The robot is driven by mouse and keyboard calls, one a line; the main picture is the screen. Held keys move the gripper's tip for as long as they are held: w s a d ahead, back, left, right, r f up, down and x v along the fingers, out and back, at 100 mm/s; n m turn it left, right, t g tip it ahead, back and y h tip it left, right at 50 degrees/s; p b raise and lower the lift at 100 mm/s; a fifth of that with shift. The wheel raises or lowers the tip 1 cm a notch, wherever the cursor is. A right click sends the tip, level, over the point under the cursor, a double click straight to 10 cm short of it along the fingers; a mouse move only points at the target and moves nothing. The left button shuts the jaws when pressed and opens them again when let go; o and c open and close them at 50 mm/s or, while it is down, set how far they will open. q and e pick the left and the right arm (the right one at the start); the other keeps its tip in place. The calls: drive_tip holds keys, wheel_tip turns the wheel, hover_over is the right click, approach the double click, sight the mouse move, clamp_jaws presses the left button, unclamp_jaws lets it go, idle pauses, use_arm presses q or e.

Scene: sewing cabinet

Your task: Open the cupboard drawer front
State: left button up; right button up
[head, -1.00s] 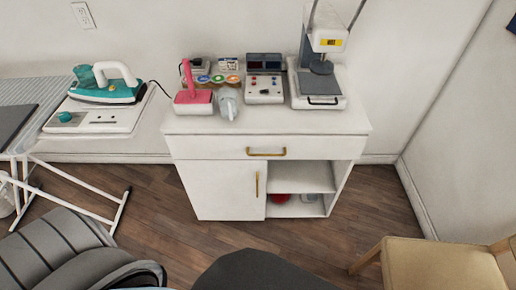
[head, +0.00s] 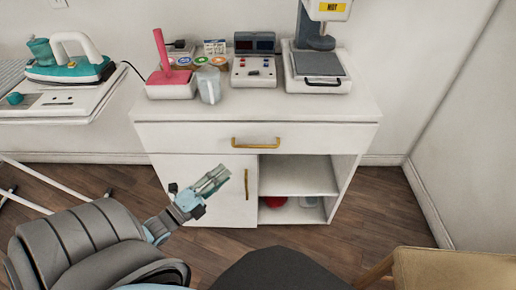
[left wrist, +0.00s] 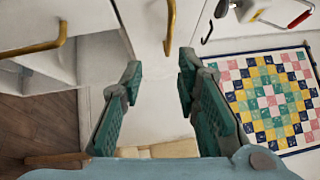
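The white cupboard (head: 160,195) stands against the wall. Its wide drawer front (head: 325,137) is shut and carries a horizontal brass handle (head: 256,142). My left gripper (head: 212,180) is in front of the door below, lower and left of the drawer handle, apart from it. In the sideways-turned left wrist view, its two green-padded fingers (left wrist: 160,80) are apart with nothing between them. The drawer handle (left wrist: 169,25) shows there ahead of the fingertips. The door's brass handle (head: 247,184) is close right of the gripper in the head view. My right gripper is not in view.
A pink item (head: 171,88), a control box (head: 254,70) and a press (head: 317,72) stand on the cupboard top. An iron (head: 70,68) is at left. A beige chair (head: 455,272) is front right. An open shelf (head: 300,178) is beside the door.

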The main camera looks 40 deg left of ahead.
sight(257, 147)
use_arm(q)
drive_tip(key=shift+m, duration=0.3)
drive_tip(key=w+r+b, duration=0.1)
drive_tip(key=w, duration=0.3)
drive_tip(key=w+d+b, duration=0.1)
drive_tip(key=w+b, duration=0.1)
drive_tip(key=w, duration=0.3)
drive_tip(key=w+d+r+b, duration=0.1)
drive_tip(key=w+b, duration=0.1)
drive_tip(key=w, duration=0.2)
drive_tip(key=shift+w+d+r, duration=0.15)
drive_tip(key=shift+w+r, duration=0.4)
drive_tip(key=shift+w, duration=0.05)
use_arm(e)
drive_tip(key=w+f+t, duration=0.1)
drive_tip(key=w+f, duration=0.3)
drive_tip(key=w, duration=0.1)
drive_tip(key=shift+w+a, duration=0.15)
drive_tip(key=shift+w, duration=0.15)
use_arm(q)
drive_tip(key=shift+c, duration=0.4)
clamp_jaws()
